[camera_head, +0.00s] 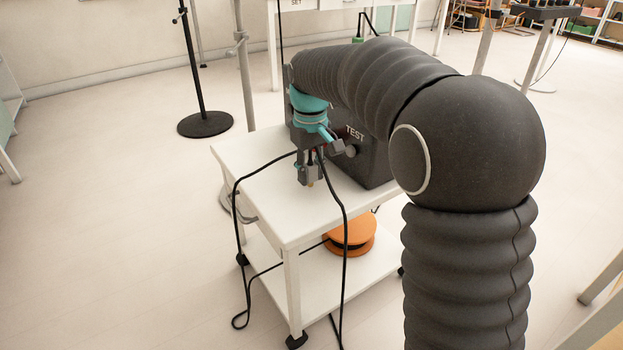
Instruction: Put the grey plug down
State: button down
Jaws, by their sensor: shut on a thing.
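My gripper (309,178), with a teal wrist and grey fingers, points down over the white cart's top (262,196), in front of a dark box (365,160) marked TEST. It is shut on the grey plug (311,168), which is small and mostly hidden between the fingers. Black cables run from around the gripper over the cart's edges. I cannot tell whether the plug touches the cart top.
The cart top is clear to the left and front. An orange reel (352,238) sits on the lower shelf. Black cable (346,260) hangs in front of the cart. A stand with a round black base (205,124) is behind left. Open floor lies left.

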aim_at(311, 161)
jog(key=shift+f, duration=0.9)
jog(key=shift+f, duration=0.15)
jog(key=c, duration=0.9)
grip_release()
jog(key=shift+o, duration=0.2)
notch_tip(311, 161, up, 12)
jog(key=shift+p, duration=1.2)
jog(key=shift+d+r, duration=0.1)
jog(key=shift+r, duration=0.1)
